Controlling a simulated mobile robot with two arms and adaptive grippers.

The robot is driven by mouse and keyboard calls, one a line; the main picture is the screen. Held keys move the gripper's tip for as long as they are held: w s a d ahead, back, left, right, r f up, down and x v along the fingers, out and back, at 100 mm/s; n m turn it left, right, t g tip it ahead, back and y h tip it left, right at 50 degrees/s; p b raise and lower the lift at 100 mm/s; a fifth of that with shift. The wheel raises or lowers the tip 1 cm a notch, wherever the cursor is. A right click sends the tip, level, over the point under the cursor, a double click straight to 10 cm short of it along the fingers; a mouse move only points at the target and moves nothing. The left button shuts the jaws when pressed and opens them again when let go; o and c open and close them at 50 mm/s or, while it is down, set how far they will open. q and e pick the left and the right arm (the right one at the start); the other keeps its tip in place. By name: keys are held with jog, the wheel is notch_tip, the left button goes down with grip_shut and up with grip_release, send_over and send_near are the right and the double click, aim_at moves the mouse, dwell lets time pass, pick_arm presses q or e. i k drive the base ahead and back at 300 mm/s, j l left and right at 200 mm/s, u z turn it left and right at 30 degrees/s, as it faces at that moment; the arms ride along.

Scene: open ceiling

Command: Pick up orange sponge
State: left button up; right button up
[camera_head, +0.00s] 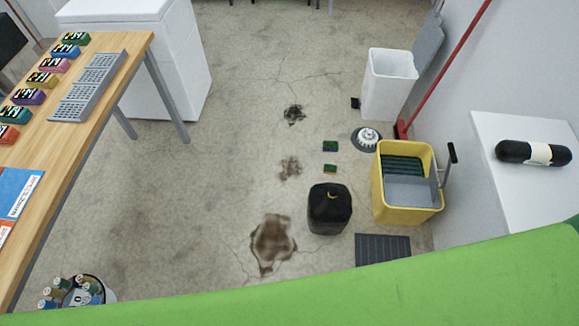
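A small sponge-like block with an orange side and a dark green top (330,169) lies on the floor, just above the black container in the picture. A similar block with a blue side and a green top (330,146) lies a little farther away. An orange pack (7,134) sits at the left edge of the wooden table, partly cut off by the frame. I cannot tell whether it is a sponge too. Neither of my grippers shows in this view.
A black container (329,212) stands near the floor blocks. A yellow mop bucket (408,209), white bin (388,84) and red-handled tool (447,64) stand right. The wooden table (95,82) holds several coloured packs. The left-centre floor (190,190) is clear.

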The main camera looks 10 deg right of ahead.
aim_at(331, 169)
jog(key=i+j+u, duration=0.15)
jog(key=u, duration=0.2)
jog(key=i+j+u, duration=0.15)
jog(key=u, duration=0.25)
jog(key=i+u, duration=0.2)
jog(key=u, duration=0.15)
jog(key=i+l+z, duration=0.2)
jog(key=i+z, duration=0.8)
jog(key=i+j+z, duration=0.1)
jog(key=i+z, duration=0.5)
jog(key=i, duration=0.9)
jog(key=i+j+z, duration=0.15)
jog(key=i, duration=0.8)
jog(key=z, duration=0.4)
jog(key=i+z, duration=0.1)
jog(key=z, duration=0.35)
jog(key=j+z, duration=0.1)
jog(key=z, duration=0.75)
jog(key=j+z, duration=0.15)
jog(key=z, duration=0.25)
jog(key=i+j, duration=0.05)
